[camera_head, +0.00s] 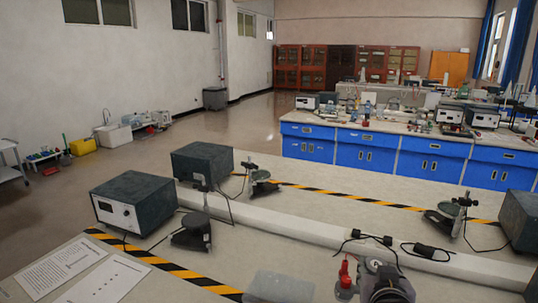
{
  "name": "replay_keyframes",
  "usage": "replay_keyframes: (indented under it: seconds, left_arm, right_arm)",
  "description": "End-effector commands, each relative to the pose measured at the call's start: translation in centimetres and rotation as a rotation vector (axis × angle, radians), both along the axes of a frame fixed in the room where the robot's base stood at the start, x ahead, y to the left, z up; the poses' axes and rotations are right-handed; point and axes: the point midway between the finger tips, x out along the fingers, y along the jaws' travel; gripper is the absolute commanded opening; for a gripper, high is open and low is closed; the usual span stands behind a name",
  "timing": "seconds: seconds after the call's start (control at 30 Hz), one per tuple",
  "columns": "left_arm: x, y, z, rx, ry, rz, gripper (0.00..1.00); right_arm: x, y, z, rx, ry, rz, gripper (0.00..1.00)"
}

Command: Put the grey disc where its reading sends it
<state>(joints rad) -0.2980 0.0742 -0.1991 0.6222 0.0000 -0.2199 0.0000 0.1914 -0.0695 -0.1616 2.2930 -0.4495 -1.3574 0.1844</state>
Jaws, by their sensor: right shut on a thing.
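My right gripper (385,284) is at the bottom edge, right of centre, low over the near bench. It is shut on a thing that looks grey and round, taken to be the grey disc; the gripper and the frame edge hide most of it. A small red-handled item (345,272) with a dark base stands just left of the gripper. A meter box (118,213) with a white front stands at the left; its reading is too small to make out. Two printed sheets (62,266) lie at the lower left; their text is unreadable. My left gripper is not in view.
A translucent tray (281,287) sits at the bottom edge, left of the gripper. A pale raised strip (290,228) crosses the bench, with black cables (375,240) on it. Dark stands (191,232) and boxes (202,162) stand around it. Yellow-black tape (190,275) marks the bench.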

Motion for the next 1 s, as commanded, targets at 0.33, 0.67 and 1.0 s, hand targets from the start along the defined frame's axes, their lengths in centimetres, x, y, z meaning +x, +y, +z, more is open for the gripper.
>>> replay_keyframes:
  seconds: [0.33,0.67,1.0]
  left_arm:
    - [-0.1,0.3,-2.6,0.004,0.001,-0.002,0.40]
    - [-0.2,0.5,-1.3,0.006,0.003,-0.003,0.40]
    - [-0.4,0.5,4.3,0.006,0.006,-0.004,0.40]
  right_arm:
    - [-2.8,3.9,4.1,0.000,0.000,0.279,0.17]
    - [-1.8,2.8,3.2,-0.002,0.014,0.199,0.17]
    - [0.6,-3.2,-5.3,-0.005,0.022,-0.236,0.17]
